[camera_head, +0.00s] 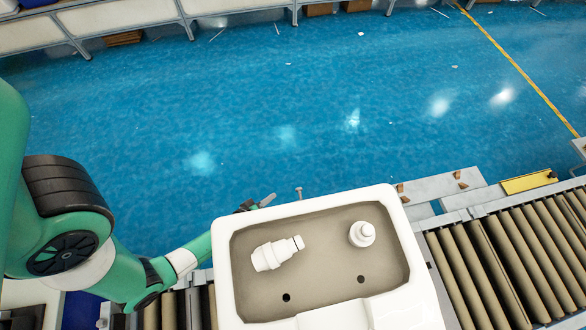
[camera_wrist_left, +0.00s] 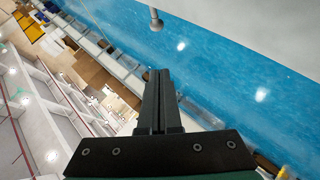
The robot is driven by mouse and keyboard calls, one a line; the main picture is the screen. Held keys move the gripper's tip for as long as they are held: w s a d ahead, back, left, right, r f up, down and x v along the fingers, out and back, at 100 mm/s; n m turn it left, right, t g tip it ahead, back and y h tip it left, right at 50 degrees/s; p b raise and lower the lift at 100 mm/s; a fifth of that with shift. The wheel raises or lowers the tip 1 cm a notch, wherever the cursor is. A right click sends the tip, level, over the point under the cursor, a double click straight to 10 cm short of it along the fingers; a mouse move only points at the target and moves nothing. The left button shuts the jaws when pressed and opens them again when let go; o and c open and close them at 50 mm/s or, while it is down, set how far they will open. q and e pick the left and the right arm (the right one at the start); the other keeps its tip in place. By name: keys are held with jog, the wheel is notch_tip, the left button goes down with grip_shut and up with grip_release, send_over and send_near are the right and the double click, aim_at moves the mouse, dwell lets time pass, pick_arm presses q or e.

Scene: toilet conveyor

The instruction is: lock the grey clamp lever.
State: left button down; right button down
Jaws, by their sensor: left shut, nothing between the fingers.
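A small grey pin-like piece with a rounded end (camera_head: 299,192) sticks up just behind the far rim of the white tank (camera_head: 222,262). I take it for the grey clamp lever, though its clamp is hidden. It also shows at the top of the left wrist view (camera_wrist_left: 156,22), ahead of the fingertips and apart from them. My left gripper (camera_head: 268,200) is shut and empty at the tank's far left corner, left of the lever. Its dark fingers (camera_wrist_left: 158,78) lie together in the left wrist view. My right gripper is not in view.
Two white fittings, one lying (camera_head: 277,253) and one upright (camera_head: 362,234), are inside the tank. Roller conveyor (camera_head: 505,265) runs along the right, with a yellow block (camera_head: 528,181) at its far edge. Open blue floor (camera_head: 270,110) lies beyond.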

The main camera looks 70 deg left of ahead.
pick_arm(q)
jog(key=w+a+f+n+b, duration=0.1)
jog(key=w+a+f+b, duration=0.2)
jog(key=w+f+b, duration=0.5)
jog(key=shift+w+b, duration=0.75)
jog(key=shift+b, duration=0.15)
jog(key=shift+f, duration=0.1)
